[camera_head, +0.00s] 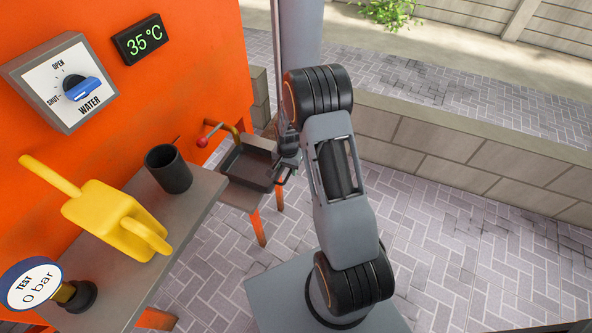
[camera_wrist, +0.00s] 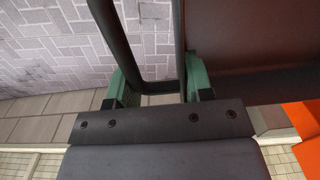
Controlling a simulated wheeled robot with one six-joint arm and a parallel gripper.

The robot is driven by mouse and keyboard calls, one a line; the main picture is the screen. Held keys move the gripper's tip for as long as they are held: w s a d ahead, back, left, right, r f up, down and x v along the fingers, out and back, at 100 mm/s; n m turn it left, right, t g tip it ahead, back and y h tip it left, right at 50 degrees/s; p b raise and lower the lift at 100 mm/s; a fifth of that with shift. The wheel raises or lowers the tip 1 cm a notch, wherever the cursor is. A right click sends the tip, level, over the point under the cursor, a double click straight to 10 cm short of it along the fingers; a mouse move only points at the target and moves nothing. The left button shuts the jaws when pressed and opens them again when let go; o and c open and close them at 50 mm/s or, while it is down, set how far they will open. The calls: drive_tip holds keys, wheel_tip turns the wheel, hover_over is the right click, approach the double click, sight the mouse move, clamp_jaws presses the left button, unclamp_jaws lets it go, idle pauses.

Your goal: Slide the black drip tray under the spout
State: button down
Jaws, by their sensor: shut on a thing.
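The black drip tray (camera_head: 247,170) is a shallow open box on a low grey shelf (camera_head: 240,197) beside the orange cabinet. The brass spout (camera_head: 236,133), with a red knob (camera_head: 202,142) by it, bends down at the tray's back left edge; its exact overlap with the tray is hard to tell. My gripper (camera_head: 286,163) is at the tray's right side. In the wrist view, its green fingers (camera_wrist: 160,88) are shut on a dark U-shaped handle (camera_wrist: 158,86), with the dark tray (camera_wrist: 240,30) at the upper right.
A low block wall (camera_head: 440,140) stands behind; paving at right is clear.

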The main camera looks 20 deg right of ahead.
drive_tip(key=shift+w+a, duration=1.45)
drive_tip(key=shift+w, duration=0.15)
drive_tip(key=shift+f+b, duration=0.15)
drive_tip(key=shift+b, duration=0.2)
drive_tip(key=shift+c, duration=0.2)
unclamp_jaws()
drive_tip(key=shift+r+p, duration=2.5)
drive_tip(key=shift+r, duration=0.95)
